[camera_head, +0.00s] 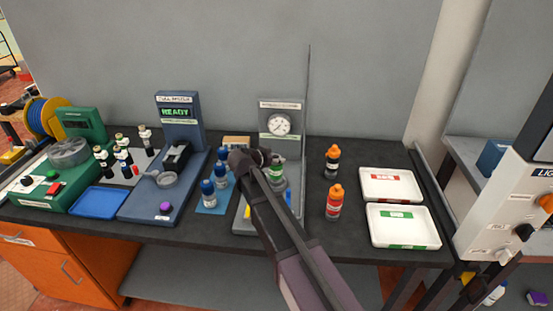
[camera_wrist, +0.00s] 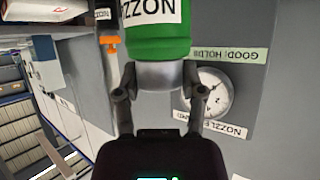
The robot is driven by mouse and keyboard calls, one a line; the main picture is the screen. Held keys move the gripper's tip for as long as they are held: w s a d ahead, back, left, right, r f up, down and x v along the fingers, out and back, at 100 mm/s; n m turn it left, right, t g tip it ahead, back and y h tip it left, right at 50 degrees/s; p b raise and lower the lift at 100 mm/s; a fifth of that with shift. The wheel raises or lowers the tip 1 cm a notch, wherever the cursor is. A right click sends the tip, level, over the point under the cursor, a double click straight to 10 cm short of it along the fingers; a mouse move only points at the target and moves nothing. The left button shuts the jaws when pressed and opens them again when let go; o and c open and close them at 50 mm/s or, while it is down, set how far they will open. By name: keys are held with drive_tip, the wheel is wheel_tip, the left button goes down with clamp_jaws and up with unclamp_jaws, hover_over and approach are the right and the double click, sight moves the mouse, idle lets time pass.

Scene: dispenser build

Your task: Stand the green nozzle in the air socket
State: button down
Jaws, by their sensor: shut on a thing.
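The green nozzle (camera_wrist: 158,40) shows large in the wrist view, with a white label and a grey collar. My gripper (camera_wrist: 160,76) is shut on the grey collar, one finger on each side. The gauge (camera_wrist: 210,96) is beside the nozzle in the wrist view, under a "GOOD: HOLD" strip. I cannot make out the air socket or whether the nozzle touches it.
Blue-capped bottles (camera_head: 208,190) stand left of my arm. Two orange-capped bottles (camera_head: 334,203) stand to the right, beside two white trays (camera_head: 405,237). A thin upright panel (camera_head: 306,120) rises right of the gauge. A blue "READY" device (camera_head: 178,120) stands further left.

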drive_tip(key=shift+f, duration=0.3)
drive_tip(key=shift+c, duration=2.4)
unclamp_jaws()
drive_tip(key=shift+b, duration=0.3)
drive_tip(key=shift+s, duration=0.1)
drive_tip(key=p+v, duration=0.5)
drive_tip(key=v, duration=0.5)
drive_tip(key=shift+s+a+r, duration=0.2)
drive_tip(key=shift+s+a, duration=0.05)
drive_tip(key=shift+s, duration=0.05)
